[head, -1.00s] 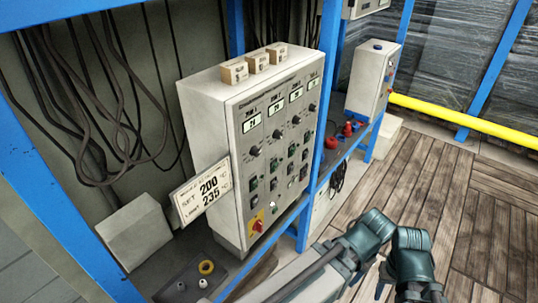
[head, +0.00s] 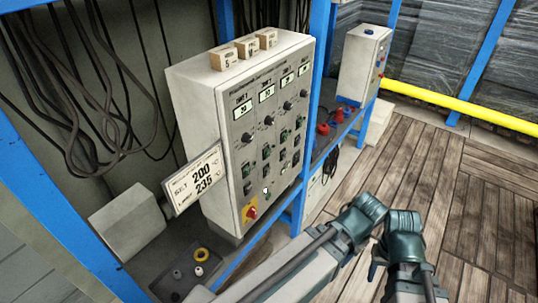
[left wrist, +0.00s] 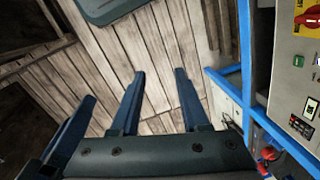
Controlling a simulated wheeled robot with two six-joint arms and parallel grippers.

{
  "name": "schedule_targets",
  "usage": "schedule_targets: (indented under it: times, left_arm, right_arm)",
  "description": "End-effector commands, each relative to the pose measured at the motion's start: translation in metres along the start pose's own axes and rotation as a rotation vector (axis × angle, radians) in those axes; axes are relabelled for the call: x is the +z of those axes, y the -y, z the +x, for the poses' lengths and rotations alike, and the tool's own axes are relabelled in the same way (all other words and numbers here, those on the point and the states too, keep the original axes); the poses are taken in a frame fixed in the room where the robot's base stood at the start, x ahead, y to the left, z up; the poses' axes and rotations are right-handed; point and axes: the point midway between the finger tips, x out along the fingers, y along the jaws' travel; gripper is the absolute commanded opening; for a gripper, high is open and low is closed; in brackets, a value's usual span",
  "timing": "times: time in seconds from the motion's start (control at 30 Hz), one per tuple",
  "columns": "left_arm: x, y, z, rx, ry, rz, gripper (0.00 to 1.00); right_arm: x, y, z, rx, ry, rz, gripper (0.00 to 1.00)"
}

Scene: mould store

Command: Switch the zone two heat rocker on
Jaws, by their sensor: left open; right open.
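The control cabinet (head: 198,118) stands on a bench, its front panel facing right. Zone columns run across the panel, each with a display, a knob and switches below. In the second column are the zone two display (head: 267,92), the zone two knob (head: 269,118) and small dark rockers (head: 266,153). Their labels and positions are too small to read. My right gripper (head: 404,245) is at the lower right, well away from the panel; its fingertips are unclear. My left gripper (left wrist: 160,75) is open and empty over the floor in the left wrist view.
A sign card (head: 196,180) reading 200 and 235 sticks out at the cabinet's left. A red-and-yellow main switch (head: 251,212) is low on the panel. Blue posts (head: 318,100) frame the bench. A dark tray (head: 168,285) holds small parts. The plank floor (head: 465,215) is open.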

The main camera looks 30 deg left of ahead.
Motion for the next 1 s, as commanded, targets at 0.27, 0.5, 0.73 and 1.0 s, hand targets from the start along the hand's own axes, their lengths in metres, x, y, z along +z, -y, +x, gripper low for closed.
schedule_targets:
  times: [0.27, 0.5, 0.73, 1.0]
  left_arm:
    - [-0.023, 0.062, 0.04, -0.296, 0.027, -0.017, 0.0]
    - [-0.046, 0.141, 0.046, -0.718, 0.074, -0.053, 0.0]
    - [-0.065, 0.192, 0.024, -1.12, 0.124, -0.102, 0.0]
    - [-0.083, 0.211, -0.017, -1.529, 0.175, -0.168, 0.0]
  right_arm:
    - [-0.003, 0.005, 0.05, 0.0, 0.0, 0.0, 0.5]
    - [-0.006, 0.01, 0.104, 0.0, 0.0, 0.0, 0.5]
    - [-0.009, 0.015, 0.154, 0.0, 0.0, -0.001, 0.5]
    - [-0.012, 0.019, 0.201, 0.0, 0.0, -0.001, 0.5]
